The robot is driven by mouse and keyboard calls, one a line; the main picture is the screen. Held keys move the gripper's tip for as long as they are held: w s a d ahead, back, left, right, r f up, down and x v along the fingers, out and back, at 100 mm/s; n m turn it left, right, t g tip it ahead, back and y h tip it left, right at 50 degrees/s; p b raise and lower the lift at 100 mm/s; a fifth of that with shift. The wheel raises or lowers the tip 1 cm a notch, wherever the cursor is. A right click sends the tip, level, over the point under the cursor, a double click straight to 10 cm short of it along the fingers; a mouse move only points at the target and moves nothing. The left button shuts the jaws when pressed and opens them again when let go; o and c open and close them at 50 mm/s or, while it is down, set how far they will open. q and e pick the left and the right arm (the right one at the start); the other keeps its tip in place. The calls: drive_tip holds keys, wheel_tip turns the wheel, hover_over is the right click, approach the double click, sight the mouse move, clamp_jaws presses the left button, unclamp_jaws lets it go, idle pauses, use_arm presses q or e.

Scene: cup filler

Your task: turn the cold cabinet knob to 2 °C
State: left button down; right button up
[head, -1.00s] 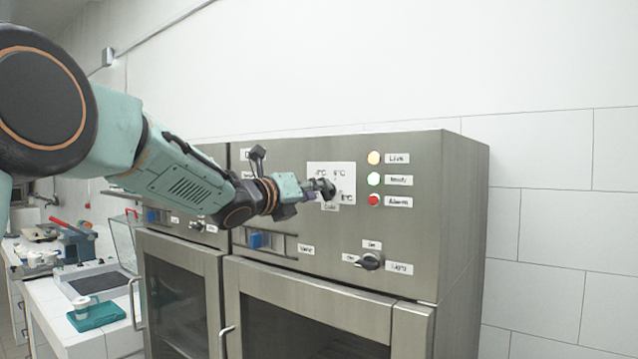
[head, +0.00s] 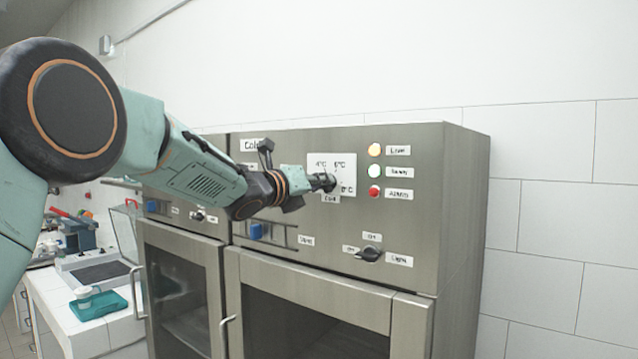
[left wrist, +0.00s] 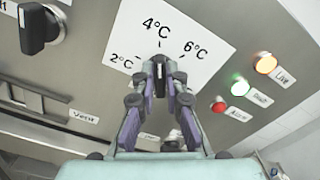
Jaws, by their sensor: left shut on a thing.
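The cold cabinet knob (left wrist: 159,78) is a black knob on a white scale plate (left wrist: 190,35) on the steel cabinet front. The left wrist view shows marks for 2 °C, 4 °C and 6 °C on the plate. The knob's long side lines up roughly with the 4 °C mark. My left gripper (left wrist: 160,82) is shut on the knob, one finger on each side. In the head view my left gripper (head: 322,182) reaches the plate (head: 348,165) from the left and hides most of the knob. My right gripper is in neither view.
Three lamps, yellow (head: 375,150), green (head: 375,171) and red (head: 374,191), sit right of the plate. A black light knob (head: 369,254) is below. A blue slider (head: 256,231) is under my arm. Another black knob (left wrist: 38,28) shows in the left wrist view.

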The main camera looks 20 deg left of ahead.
use_arm(q)
drive_tip(key=shift+r, duration=0.1)
drive_tip(key=shift+a+n, duration=0.1)
drive_tip(key=shift+n, duration=0.2)
drive_tip(key=shift+f+n+p, duration=0.2)
drive_tip(key=shift+n+p, duration=1.7)
drive_tip(key=shift+n, duration=3.8)
